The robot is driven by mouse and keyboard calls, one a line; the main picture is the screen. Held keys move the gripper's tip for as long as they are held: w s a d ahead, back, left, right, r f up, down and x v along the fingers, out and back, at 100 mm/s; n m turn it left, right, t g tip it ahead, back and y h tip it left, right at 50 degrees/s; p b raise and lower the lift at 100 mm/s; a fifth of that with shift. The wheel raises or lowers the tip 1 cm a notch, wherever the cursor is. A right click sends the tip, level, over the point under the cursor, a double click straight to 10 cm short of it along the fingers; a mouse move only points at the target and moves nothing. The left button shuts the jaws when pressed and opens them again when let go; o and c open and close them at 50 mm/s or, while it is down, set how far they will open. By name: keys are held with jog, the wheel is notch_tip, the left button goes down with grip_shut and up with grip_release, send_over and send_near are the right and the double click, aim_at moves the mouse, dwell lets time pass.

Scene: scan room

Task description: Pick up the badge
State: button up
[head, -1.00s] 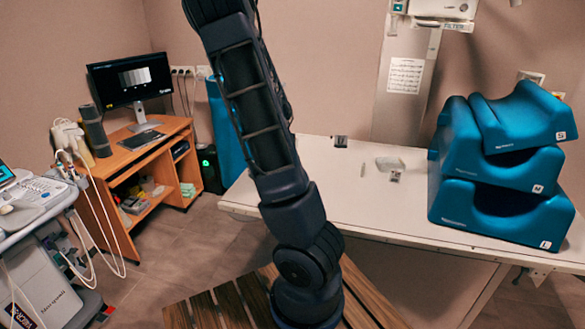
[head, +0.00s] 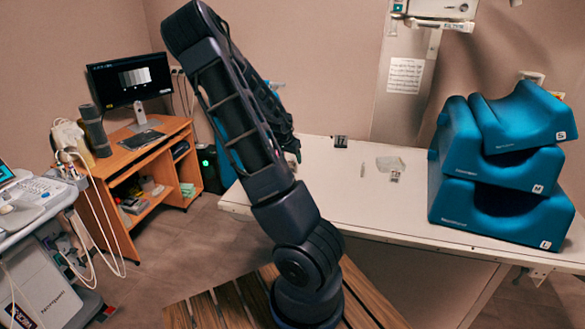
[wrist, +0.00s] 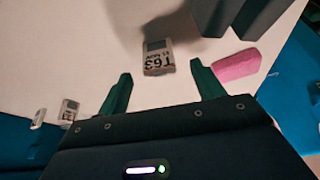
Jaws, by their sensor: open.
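In the wrist view a small pale badge (wrist: 158,62) with a grey window and dark print reading like "T63" lies flat on the white table. My gripper (wrist: 161,69) is open, its two green fingers apart on either side of the badge's near end in the picture. I see nothing held, and I cannot tell the height above the table. In the head view my gripper (head: 295,150) is mostly hidden behind my arm, over the table's left end. I cannot make out this badge there; my arm may hide it.
On the white table (head: 330,190) a dark marked piece (head: 341,141), a clear pouch (head: 388,162) and a small tag (head: 395,176) lie apart. Stacked blue cushions (head: 500,205) fill the right end. The wrist view shows a pink piece (wrist: 238,65) right of the badge.

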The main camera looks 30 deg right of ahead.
aim_at(292, 161)
jog(key=shift+x, duration=3)
jog(key=shift+d+r, duration=0.1)
jog(key=c, duration=1)
